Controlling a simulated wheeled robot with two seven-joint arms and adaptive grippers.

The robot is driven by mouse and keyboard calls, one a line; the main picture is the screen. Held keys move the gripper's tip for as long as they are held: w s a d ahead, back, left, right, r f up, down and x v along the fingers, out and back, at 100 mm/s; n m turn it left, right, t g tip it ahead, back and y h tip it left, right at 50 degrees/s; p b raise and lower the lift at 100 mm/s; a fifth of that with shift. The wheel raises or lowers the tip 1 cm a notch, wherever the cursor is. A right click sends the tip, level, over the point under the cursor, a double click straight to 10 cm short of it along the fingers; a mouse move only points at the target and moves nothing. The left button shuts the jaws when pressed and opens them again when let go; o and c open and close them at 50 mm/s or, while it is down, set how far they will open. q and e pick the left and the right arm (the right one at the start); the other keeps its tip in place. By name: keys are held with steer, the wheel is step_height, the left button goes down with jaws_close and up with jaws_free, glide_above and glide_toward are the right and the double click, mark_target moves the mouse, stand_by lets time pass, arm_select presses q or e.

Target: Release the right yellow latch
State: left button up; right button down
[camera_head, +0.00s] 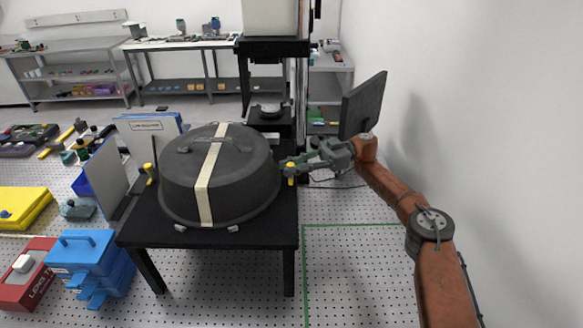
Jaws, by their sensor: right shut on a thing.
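The right yellow latch (291,172) stands at the right edge of the black table, beside the large dark dome cover (243,172). My right gripper (290,167) reaches in from the right and is shut on this latch. Its fingers hide part of the latch. Another yellow latch (151,172) stands on the left side of the dome. A cream strap (206,185) runs over the dome's top. My left gripper is not in view.
The black table (260,232) carries the dome. A dark monitor (363,104) stands behind my right arm. Blue toolbox (84,252), red box (27,272) and yellow case (22,207) lie at left. Open perforated floor lies right of the table.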

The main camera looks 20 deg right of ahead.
mark_target(291, 164)
steer(key=c, duration=1.8)
jaws_free()
steer(key=shift+a, duration=0.15)
steer(key=shift+r, duration=5)
